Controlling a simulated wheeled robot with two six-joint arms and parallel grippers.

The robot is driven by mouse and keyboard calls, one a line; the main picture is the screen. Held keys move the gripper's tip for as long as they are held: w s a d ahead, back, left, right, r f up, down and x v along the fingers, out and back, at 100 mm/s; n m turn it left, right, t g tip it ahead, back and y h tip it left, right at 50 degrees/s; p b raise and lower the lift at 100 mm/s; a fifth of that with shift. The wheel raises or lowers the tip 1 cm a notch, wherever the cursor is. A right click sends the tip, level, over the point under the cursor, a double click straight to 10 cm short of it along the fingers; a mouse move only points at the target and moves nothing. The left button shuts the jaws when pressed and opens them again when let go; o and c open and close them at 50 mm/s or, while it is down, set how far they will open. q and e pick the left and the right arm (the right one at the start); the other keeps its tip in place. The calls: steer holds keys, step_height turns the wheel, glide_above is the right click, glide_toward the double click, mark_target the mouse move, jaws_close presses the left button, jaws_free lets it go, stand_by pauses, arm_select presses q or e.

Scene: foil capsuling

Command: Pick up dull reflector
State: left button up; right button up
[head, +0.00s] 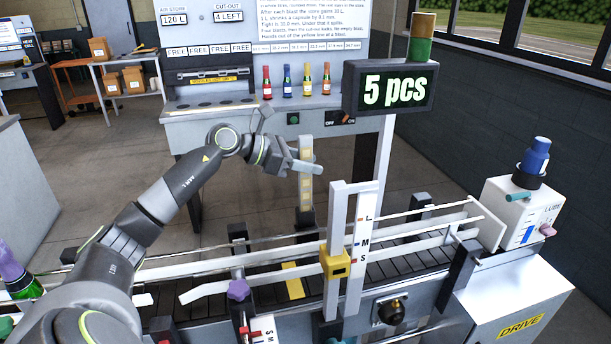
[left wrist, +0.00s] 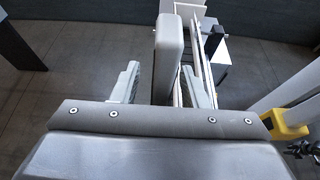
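A tall, narrow post-like piece (head: 306,188) with a pale grey rim and dull tan squares stands upright behind the conveyor; I take it as the dull reflector. My left gripper (head: 306,167) is level with its upper half, and a finger covers part of it. In the left wrist view, a pale rounded bar (left wrist: 169,55), apparently the same piece, rises between the two spread fingers of the left gripper (left wrist: 165,88). A gap shows on its left side; contact on the right cannot be told. My right gripper is not in view.
The conveyor (head: 400,268) with white guide rails runs across the front. A white upright frame with a yellow block (head: 336,263) and a "5 pcs" display (head: 391,89) stand to the right. A bench with several coloured bottles (head: 287,80) is behind.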

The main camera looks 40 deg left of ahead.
arm_select(q)
steer(key=shift+x, duration=0.8)
jaws_close()
